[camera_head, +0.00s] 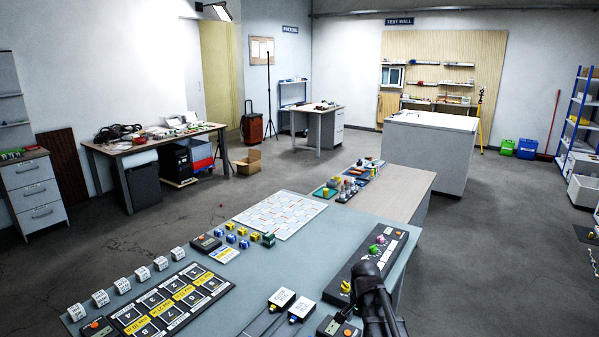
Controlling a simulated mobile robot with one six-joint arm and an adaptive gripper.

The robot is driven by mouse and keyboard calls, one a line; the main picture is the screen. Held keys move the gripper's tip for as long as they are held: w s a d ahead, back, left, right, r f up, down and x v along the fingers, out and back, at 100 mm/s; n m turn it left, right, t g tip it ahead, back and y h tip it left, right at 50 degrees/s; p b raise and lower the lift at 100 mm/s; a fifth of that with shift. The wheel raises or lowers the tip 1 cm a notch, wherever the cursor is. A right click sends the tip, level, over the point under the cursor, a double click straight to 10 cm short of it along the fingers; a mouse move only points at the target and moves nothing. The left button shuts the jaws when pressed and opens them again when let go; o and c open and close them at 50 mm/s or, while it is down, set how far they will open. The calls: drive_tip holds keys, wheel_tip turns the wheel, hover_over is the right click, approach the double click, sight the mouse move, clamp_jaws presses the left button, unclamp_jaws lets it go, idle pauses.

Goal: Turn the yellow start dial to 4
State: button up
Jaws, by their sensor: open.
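The yellow start dial (346,286) sits near the front end of a dark control panel (340,275) on the right part of the grey-blue table. A magenta knob (373,250) and a green knob (380,239) stand farther back on the same panel. My gripper (356,304) is dark and open, at the bottom of the view just right of and in front of the yellow dial. It appears apart from the dial. My arm hides part of the panel's front right, and the dial's number marks are too small to read.
A small box with an orange button (333,326) and two white-topped blocks (281,299) with leads lie left of my gripper. A numbered board (168,303), white cubes (123,285) and a white grid sheet (280,214) lie farther left. The grey-blue table (225,275) has bare room mid-left.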

drive_tip(key=s+f+n+b, duration=0.1)
drive_tip(key=s+f+n, duration=0.1)
drive_tip(key=s+n, duration=0.7)
drive_tip(key=shift+s+b, duration=0.35)
drive_tip(key=shift+s, duration=1.1)
idle(0.6)
